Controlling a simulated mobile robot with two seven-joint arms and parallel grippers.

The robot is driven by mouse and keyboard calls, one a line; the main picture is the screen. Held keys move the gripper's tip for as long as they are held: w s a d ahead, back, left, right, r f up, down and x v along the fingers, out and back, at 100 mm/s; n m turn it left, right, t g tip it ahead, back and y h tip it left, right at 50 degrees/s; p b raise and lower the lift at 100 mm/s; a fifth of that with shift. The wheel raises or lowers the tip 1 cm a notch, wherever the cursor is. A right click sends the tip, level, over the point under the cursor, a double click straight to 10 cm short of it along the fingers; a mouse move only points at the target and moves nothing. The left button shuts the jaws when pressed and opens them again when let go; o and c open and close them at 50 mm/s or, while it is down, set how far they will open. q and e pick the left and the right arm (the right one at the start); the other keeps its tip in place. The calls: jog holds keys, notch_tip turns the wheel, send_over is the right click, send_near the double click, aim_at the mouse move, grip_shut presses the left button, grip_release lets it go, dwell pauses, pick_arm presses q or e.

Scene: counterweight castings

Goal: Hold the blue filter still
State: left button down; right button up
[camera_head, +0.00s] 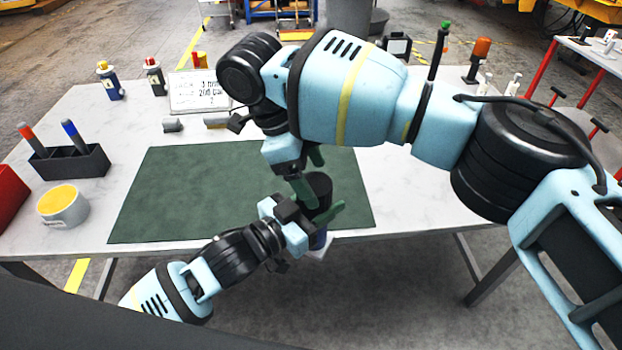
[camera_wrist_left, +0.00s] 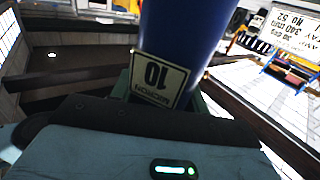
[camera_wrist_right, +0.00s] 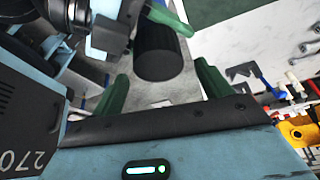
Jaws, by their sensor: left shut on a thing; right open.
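In the left wrist view the blue body (camera_wrist_left: 185,35) rises between the fingers, with a white label (camera_wrist_left: 158,80) reading 10 micron upside down. My right gripper (camera_head: 311,177) is open, just above and beside the black part. In the right wrist view the black end (camera_wrist_right: 158,55) lies between my spread green fingers (camera_wrist_right: 162,75), apart from them. The filter's lower end is mostly hidden.
A green mat (camera_head: 170,200) covers the table's middle and is mostly bare. A black holder (camera_head: 75,163) with two markers, a yellow-topped round container (camera_head: 62,205) and a red box (camera_head: 10,195) stand left. A written sign (camera_head: 198,92) and small bottles (camera_head: 110,82) stand behind.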

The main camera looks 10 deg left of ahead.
jog(key=shift+r, duration=1.15)
jog(key=shift+c, duration=0.4)
